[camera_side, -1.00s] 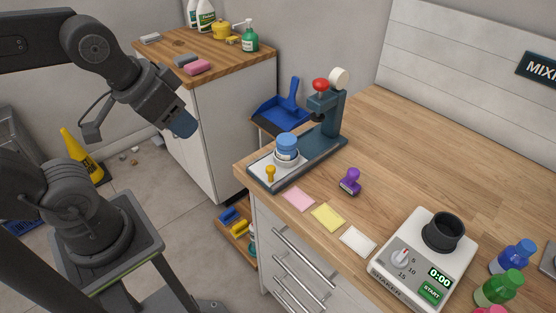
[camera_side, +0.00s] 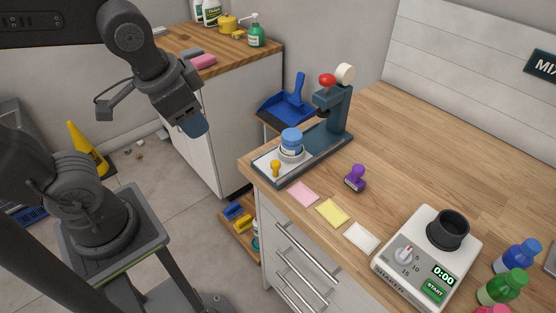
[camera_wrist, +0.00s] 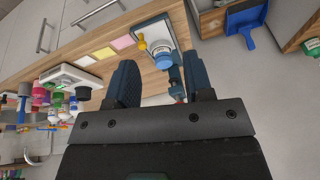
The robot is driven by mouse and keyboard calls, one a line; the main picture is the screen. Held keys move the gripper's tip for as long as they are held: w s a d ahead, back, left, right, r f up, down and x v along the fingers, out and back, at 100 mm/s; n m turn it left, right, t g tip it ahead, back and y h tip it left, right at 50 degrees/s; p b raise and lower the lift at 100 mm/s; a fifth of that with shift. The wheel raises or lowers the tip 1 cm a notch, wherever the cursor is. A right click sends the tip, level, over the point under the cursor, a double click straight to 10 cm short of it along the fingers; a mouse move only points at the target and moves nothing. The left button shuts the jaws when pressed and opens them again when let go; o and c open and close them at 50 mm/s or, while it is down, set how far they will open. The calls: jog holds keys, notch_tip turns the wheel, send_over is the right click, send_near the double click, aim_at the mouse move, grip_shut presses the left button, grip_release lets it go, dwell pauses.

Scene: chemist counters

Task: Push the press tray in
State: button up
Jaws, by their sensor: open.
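The press (camera_side: 334,118) is dark blue-green with a red knob and stands at the counter's back left corner. Its white tray (camera_side: 264,168) sticks out toward the counter's front edge. A yellow-orange knob (camera_side: 276,167) stands on the tray's front end. A white jar with a blue lid (camera_side: 291,143) sits on the tray behind the knob. In the wrist view the tray (camera_wrist: 151,32), its knob (camera_wrist: 142,42) and the jar (camera_wrist: 162,58) show beyond my fingers. My gripper (camera_side: 194,126) is open and empty, in the air left of the tray, apart from it. In the wrist view its fingers (camera_wrist: 161,82) are spread.
A purple stamp (camera_side: 355,178) and pink, yellow and white cards (camera_side: 332,213) lie right of the press. A shaker (camera_side: 425,260) and bottles (camera_side: 502,287) stand farther right. A side cabinet (camera_side: 232,120) and blue dustpan (camera_side: 288,104) are behind.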

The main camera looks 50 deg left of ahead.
jog(key=w+d+f+m+g+y, duration=0.3)
jog(key=w+f+m+g+y, duration=0.15)
jog(key=m, duration=0.25)
jog(key=m+t+y, duration=0.8)
jog(key=m+y, duration=0.4)
jog(key=m, duration=0.2)
send_near(277, 168)
jog(key=shift+g+h, duration=0.25)
jog(key=x, duration=1.1)
jog(key=shift+r, duration=0.3)
jog(key=shift+c, duration=0.5)
grip_shut()
